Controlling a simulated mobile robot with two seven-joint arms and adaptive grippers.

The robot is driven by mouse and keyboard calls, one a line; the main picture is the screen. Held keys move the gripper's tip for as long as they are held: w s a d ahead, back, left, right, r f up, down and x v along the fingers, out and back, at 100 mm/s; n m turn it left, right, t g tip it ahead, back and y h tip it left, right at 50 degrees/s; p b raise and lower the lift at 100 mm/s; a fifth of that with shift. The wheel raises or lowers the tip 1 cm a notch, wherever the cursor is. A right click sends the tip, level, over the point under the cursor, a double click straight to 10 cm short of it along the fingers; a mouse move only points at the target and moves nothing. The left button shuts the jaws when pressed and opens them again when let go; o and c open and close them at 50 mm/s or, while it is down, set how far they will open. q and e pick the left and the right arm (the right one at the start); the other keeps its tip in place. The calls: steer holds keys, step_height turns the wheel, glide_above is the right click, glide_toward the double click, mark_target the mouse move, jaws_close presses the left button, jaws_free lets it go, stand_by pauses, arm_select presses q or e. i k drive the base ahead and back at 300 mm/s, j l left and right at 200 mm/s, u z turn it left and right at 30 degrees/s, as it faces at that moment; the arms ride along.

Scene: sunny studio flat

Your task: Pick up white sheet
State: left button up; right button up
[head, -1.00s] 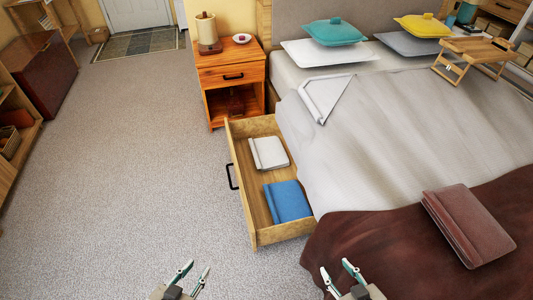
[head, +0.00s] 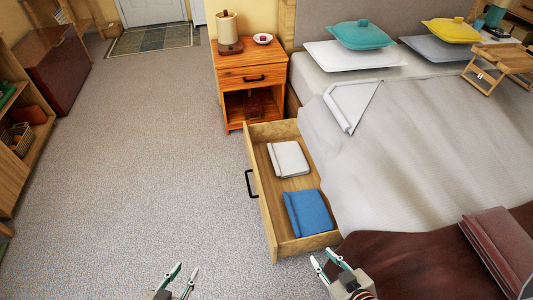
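A folded white sheet (head: 289,159) lies flat in the open under-bed drawer (head: 261,208), towards its far end. A folded blue sheet (head: 311,213) lies in the same drawer, nearer to me. My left gripper (head: 184,279) is at the bottom of the head view, over the carpet, open and empty. My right gripper (head: 327,262) is open and empty, near the drawer's front corner and the edge of the bed. Both grippers are apart from the white sheet.
The bed (head: 430,140) fills the right side, with a folded brown blanket (head: 503,245) on it. A wooden nightstand (head: 243,76) stands beyond the drawer. The black drawer handle (head: 250,184) sticks out to the left. Carpet (head: 140,160) on the left is clear.

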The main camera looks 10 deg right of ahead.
mark_target(288, 159)
steer(key=i+j+u, duration=0.3)
steer(key=i+u, duration=0.15)
steer(key=i+j+u, duration=0.1)
steer(key=i+u, duration=0.35)
steer(key=i+j+z, duration=0.1)
steer(key=i+z, duration=0.15)
steer(key=i, duration=0.15)
steer(key=i+j+z, duration=0.25)
steer(key=i, duration=0.2)
steer(key=i+j+z, duration=0.25)
steer(key=i, duration=0.15)
steer(key=i+j+z, duration=0.25)
steer(key=z, duration=0.25)
steer(key=i+j+z, duration=0.7)
steer(key=i, duration=0.3)
